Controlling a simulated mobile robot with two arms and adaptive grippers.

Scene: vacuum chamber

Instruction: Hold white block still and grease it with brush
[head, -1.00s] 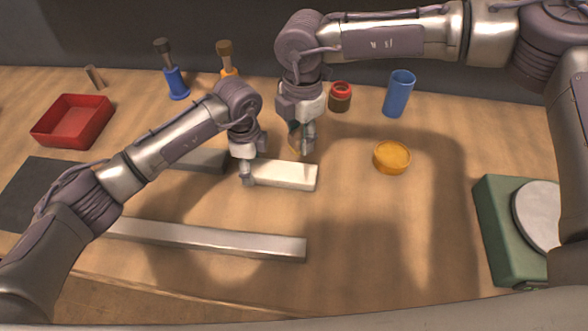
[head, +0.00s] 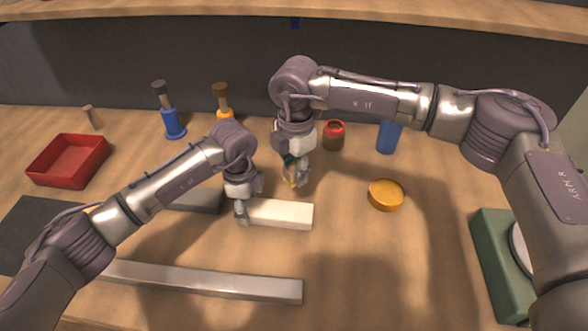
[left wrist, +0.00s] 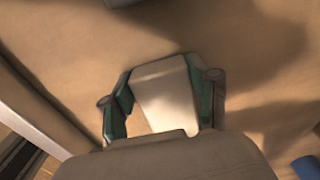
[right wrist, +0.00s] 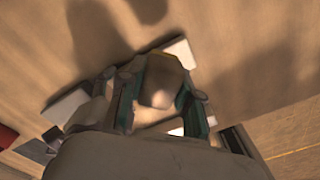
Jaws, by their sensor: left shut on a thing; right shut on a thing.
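The white block (head: 284,214) lies flat on the table in the middle of the head view. My left gripper (head: 243,212) is shut on its left end; the block also shows between the fingers in the left wrist view (left wrist: 165,92). My right gripper (head: 297,178) is just behind and above the block, shut on what looks like the brush (right wrist: 162,82), a tan piece between its fingers. A small yellow part (head: 289,182) shows below these fingers in the head view. The brush's lower end is mostly hidden, so I cannot tell whether it touches the block.
A long pale bar (head: 205,281) lies in front. An orange dish (head: 386,195), a red-topped jar (head: 333,136) and a blue cup (head: 389,137) stand right. Blue (head: 173,123) and orange (head: 224,113) holders stand behind, a red tray (head: 68,160) left, a green device (head: 494,260) right.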

